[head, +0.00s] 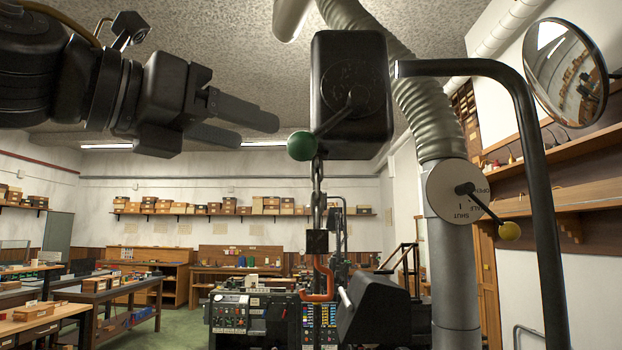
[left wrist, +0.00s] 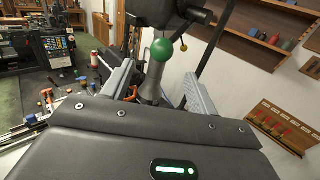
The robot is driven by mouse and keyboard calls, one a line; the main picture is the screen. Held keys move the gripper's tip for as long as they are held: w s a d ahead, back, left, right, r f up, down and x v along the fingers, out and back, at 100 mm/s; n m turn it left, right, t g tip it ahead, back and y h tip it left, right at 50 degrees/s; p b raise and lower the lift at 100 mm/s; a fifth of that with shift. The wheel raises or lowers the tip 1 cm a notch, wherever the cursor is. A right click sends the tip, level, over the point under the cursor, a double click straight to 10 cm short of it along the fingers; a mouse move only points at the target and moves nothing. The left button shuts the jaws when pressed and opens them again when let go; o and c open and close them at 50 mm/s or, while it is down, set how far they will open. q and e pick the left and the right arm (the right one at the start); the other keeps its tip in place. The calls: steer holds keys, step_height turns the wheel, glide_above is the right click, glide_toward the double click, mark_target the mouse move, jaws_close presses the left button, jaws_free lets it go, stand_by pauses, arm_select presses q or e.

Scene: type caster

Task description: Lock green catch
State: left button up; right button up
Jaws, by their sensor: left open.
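The green catch is a lever with a green ball knob (head: 302,146), on the face of a dark hanging box (head: 350,80). The lever slopes down and left from its pivot to the ball. My left gripper (head: 260,130) comes in from the left, open and empty, its fingertips just short of the ball in the picture. In the left wrist view the green ball (left wrist: 162,49) shows beyond and between the spread fingers, below the dark box (left wrist: 155,10). No contact shows. My right gripper is in neither view.
A chain with an orange hook (head: 319,280) hangs below the box. A bent black pipe (head: 525,120) passes right of it. A grey duct (head: 453,260) carries a dial with a yellow-knobbed lever (head: 509,231). A round mirror (head: 565,72) is at upper right.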

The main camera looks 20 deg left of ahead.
mark_target(291, 140)
arm_select(q)
steer(key=p+x, duration=0.2)
steer(key=x, duration=0.2)
steer(key=p+x, duration=0.2)
steer(key=x, duration=0.3)
steer(key=shift+s+d+r, duration=0.1)
steer(key=shift+r, duration=0.15)
steer(key=shift+w+d+f+p, duration=0.1)
steer(key=shift+w+d+p, duration=0.15)
steer(key=shift+w+p, duration=0.15)
steer(key=shift+w, duration=0.2)
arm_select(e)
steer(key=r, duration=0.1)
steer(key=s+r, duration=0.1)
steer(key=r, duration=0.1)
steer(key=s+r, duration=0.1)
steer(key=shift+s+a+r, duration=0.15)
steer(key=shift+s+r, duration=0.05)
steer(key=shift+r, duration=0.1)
arm_select(q)
steer(key=shift+c, duration=0.3)
steer(key=c, duration=1.2)
jaws_close()
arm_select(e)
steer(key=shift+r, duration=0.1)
